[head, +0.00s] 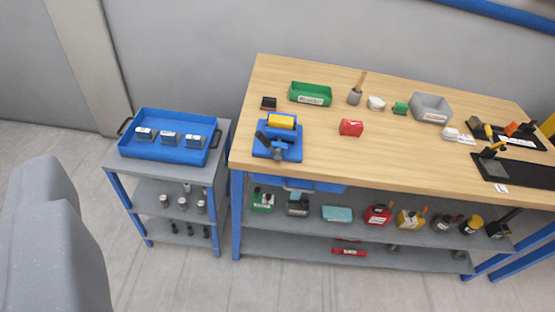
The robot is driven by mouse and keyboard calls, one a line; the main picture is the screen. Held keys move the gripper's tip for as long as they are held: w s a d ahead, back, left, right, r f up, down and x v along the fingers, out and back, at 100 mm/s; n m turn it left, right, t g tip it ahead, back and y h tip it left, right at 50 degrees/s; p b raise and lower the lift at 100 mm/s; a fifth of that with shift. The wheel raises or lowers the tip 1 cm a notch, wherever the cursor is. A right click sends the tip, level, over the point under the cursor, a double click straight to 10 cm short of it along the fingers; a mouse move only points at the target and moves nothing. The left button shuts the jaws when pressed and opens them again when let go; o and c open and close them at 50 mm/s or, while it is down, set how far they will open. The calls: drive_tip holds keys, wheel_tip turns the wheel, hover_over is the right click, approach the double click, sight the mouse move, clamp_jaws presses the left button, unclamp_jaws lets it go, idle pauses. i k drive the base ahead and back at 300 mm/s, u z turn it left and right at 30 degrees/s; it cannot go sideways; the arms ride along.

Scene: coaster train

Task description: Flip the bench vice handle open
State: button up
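The bench vice (291,153) is blue and stands at the left front corner of the wooden workbench. A yellow block (281,121) sits at its back part. A dark bar (262,139), which looks like the vice handle, slants along its left side. A grey round part (278,153) is at its front. The vice is small here, so I cannot tell the handle's exact position. My gripper's fingers are not in view. A grey part of my own body fills the lower left, well apart from the vice.
The workbench (400,165) holds a green bin (310,94), a red box (351,128), a grey bin (431,107) and black mats at right. A cart with a blue tray (185,152) stands left of the bench. Several bottles and cans fill the bench shelf. Floor in front is clear.

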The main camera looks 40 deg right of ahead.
sight(278, 153)
drive_tip(key=z, duration=0.85)
drive_tip(key=i, duration=1)
drive_tip(key=u, duration=0.45)
drive_tip(key=k, duration=0.4)
drive_tip(key=u, duration=0.25)
drive_tip(key=i, duration=0.55)
drive_tip(key=z, duration=0.05)
